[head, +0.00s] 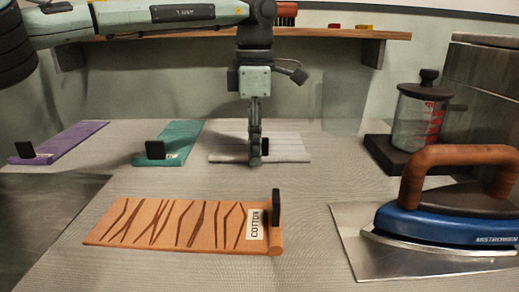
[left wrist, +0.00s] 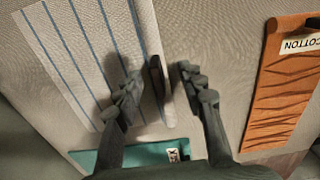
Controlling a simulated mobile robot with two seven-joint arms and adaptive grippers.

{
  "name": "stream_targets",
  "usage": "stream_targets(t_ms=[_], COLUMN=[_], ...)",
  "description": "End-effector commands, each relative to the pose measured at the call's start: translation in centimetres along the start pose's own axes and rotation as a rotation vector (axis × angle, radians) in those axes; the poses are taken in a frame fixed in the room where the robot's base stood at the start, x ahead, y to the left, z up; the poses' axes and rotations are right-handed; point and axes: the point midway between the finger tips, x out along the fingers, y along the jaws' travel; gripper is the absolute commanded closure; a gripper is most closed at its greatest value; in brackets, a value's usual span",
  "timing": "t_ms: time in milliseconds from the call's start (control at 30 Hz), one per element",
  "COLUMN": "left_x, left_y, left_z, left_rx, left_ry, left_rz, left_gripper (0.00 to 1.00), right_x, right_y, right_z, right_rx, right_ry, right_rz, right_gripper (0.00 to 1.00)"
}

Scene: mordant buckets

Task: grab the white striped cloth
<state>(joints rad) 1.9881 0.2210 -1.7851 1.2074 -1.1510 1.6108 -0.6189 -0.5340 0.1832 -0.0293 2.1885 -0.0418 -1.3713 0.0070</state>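The white striped cloth (head: 288,147) lies flat on the table at the back middle in the head view, with its near left part hidden by my gripper. In the left wrist view the cloth (left wrist: 72,50) shows thin blue stripes and a dark upright tab (left wrist: 157,82) at one end. My left gripper (head: 255,161) points down at the cloth. In the left wrist view my left gripper (left wrist: 158,78) is open, with one finger on each side of the dark tab and visible gaps to it. My right gripper is not in view.
An orange cotton cloth (head: 160,222) lies in front, with teal (head: 172,142) and purple (head: 65,142) cloths to the left. A blue iron (head: 445,222) on a metal plate (head: 350,240) and a jar (head: 420,115) stand at the right. A wooden shelf (head: 345,33) runs behind.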

Motion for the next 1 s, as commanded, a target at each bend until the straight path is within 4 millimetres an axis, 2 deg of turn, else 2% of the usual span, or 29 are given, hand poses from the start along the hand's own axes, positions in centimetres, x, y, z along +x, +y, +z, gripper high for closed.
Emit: stream_targets(t_ms=[233,533,1000], left_x=[0.13,0.12,-0.38], left_y=[0.0,-0.01,0.01], left_z=[0.03,0.05,0.06], left_rx=[0.0,0.001,0.001], left_ry=[-0.001,-0.001,-0.001], left_rz=[0.0,0.0,0.001], left_gripper=[0.62,0.99,1.0], right_x=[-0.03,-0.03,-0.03], right_y=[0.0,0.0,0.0], right_z=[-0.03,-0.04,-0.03], right_rx=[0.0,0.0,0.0], right_ry=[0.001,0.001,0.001], right_rz=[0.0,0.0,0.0], right_gripper=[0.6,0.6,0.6])
